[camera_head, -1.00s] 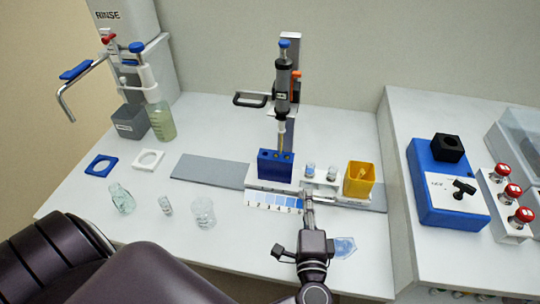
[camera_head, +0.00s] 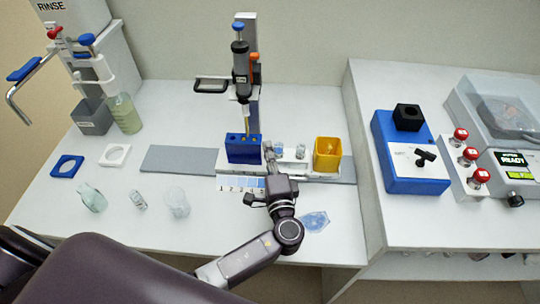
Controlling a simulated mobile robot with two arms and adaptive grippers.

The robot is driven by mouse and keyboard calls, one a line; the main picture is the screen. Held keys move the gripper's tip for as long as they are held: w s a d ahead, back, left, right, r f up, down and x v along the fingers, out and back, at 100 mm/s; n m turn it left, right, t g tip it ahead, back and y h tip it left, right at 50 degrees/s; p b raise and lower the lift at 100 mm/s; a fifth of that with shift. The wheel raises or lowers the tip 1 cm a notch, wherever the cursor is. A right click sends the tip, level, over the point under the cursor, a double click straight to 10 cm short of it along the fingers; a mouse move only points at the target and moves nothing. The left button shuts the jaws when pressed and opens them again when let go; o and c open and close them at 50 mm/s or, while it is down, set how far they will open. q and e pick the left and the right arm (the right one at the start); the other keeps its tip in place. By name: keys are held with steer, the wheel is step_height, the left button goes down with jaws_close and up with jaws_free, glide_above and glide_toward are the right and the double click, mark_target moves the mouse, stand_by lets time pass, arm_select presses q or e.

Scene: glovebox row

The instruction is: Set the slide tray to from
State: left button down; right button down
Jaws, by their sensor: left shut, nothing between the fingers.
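The white slide tray (camera_head: 228,169) sits on a flat grey rail (camera_head: 175,158), with more bare rail on its left than on its right. It carries a blue block (camera_head: 243,150) with holes, small vials (camera_head: 300,152) and a yellow cup (camera_head: 327,155). A blue-and-white strip numbered from 1 (camera_head: 240,183) lies along its front, its higher numbers hidden by my arm. My left gripper (camera_head: 268,149) is shut and empty, its tips over the tray between the blue block and the vials. I cannot tell whether they touch it. My right gripper is out of view.
A pipette stand (camera_head: 241,70) rises behind the blue block. Glass vessels (camera_head: 91,197) and blue and white ring holders (camera_head: 67,166) stand at the left. A blue device (camera_head: 405,165) is on the raised bench at right. A clear bluish piece (camera_head: 313,221) lies beside my arm.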

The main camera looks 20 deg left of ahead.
mark_target(236, 145)
arm_select(q)
steer(key=a, duration=0.3)
steer(key=s+a, duration=0.1)
steer(key=a, duration=0.2)
steer(key=s+a, duration=0.1)
steer(key=a, duration=0.2)
steer(key=shift+s, duration=0.2)
steer(key=shift+d, duration=0.15)
steer(key=shift+f, duration=0.1)
